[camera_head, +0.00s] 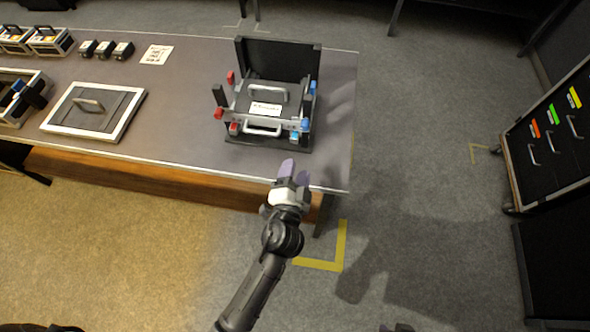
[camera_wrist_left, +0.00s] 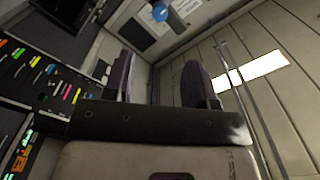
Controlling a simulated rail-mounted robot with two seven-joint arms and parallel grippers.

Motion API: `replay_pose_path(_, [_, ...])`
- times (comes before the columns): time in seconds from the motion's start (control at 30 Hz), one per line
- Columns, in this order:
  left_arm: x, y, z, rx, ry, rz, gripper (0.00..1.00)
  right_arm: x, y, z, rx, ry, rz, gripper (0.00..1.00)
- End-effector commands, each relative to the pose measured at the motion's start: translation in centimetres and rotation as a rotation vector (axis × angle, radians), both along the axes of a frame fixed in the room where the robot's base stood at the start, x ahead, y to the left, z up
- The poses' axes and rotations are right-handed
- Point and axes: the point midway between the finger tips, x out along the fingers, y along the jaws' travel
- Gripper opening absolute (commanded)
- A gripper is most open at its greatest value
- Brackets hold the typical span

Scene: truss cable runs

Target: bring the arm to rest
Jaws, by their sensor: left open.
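My left gripper (camera_head: 290,172) is at the front edge of the table, near its right corner, in the head view. It is in front of a black fixture and apart from it. In the left wrist view its two purple fingers (camera_wrist_left: 160,80) stand apart with nothing between them. The arm reaches up from the bottom of the head view. I cannot make out my right gripper.
The black fixture (camera_head: 268,98) with red and blue clamps stands on the table (camera_head: 185,105). A framed panel (camera_head: 95,110) with a handle lies to its left. A dark cabinet (camera_head: 552,135) with coloured labels stands at right. Open floor (camera_head: 420,150) lies between.

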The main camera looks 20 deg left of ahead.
Motion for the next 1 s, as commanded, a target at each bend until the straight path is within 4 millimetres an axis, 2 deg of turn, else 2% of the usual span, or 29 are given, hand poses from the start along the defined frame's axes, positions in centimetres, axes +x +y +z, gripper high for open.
replay_pose_path(0.47, [0.0,0.0,-0.1,-0.002,0.002,0.003,0.52,0.1,0.3,0.1,0.010,-0.003,-0.007,0.43])
replay_pose_path(0.63, [-0.4,1.4,-1.5,-0.045,0.082,0.089,0.52,0.1,0.4,0.1,0.012,-0.002,-0.008,0.43])
replay_pose_path(0.8, [-2.4,3.2,-4.5,-0.336,0.319,0.240,0.52,0.1,0.3,0.1,0.012,-0.002,-0.008,0.43])
replay_pose_path(1.0, [-6.8,3.9,-5.8,-0.697,0.629,0.288,0.52,0.1,0.3,0.0,0.009,-0.002,-0.006,0.43])
